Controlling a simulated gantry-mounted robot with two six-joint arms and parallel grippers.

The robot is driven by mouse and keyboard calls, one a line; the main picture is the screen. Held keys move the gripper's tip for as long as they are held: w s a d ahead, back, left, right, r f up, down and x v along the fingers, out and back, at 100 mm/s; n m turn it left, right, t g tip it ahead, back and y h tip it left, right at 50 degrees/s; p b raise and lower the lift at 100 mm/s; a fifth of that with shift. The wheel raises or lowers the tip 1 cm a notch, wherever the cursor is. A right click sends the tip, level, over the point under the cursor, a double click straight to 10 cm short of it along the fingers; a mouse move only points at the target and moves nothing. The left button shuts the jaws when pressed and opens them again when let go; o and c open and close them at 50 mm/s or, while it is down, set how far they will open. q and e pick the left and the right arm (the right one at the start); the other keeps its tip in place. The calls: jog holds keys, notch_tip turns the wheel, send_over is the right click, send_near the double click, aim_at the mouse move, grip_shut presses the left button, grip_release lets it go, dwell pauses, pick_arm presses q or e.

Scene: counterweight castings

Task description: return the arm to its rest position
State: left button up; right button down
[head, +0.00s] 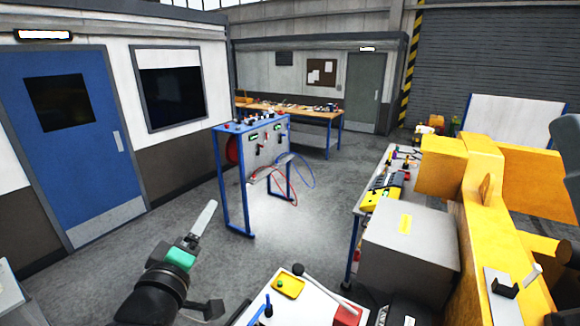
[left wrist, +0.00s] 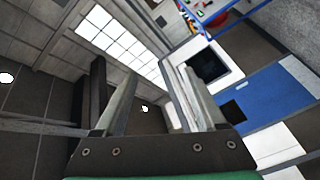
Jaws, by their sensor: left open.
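My left gripper (head: 208,207) is in the lower left of the head view, raised over the grey floor and pointing up and away from me. Its pale fingers extend from a green section on my black wrist. In the left wrist view the two fingers of this gripper (left wrist: 160,82) stand apart with nothing between them. It is open and empty, and touches nothing that I can see. My right gripper cannot be made out in either view.
A blue-framed test panel (head: 262,150) with cables stands beyond the left gripper. A grey box (head: 405,250) and a large yellow casting (head: 480,220) are at right. Floor (head: 180,215) around the left arm is clear.

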pick_arm(q)
jog(key=s+a+r+m+t+h, duration=0.1)
jog(key=s+r+m+t, duration=0.8)
jog(key=s+r, duration=1.4)
jog(key=shift+s+r+m, duration=0.25)
jog(key=shift+s+m, duration=0.05)
jog(key=shift+m, duration=0.9)
jog(key=o, duration=0.4)
jog(key=shift+o, duration=0.2)
jog(key=shift+f, duration=0.1)
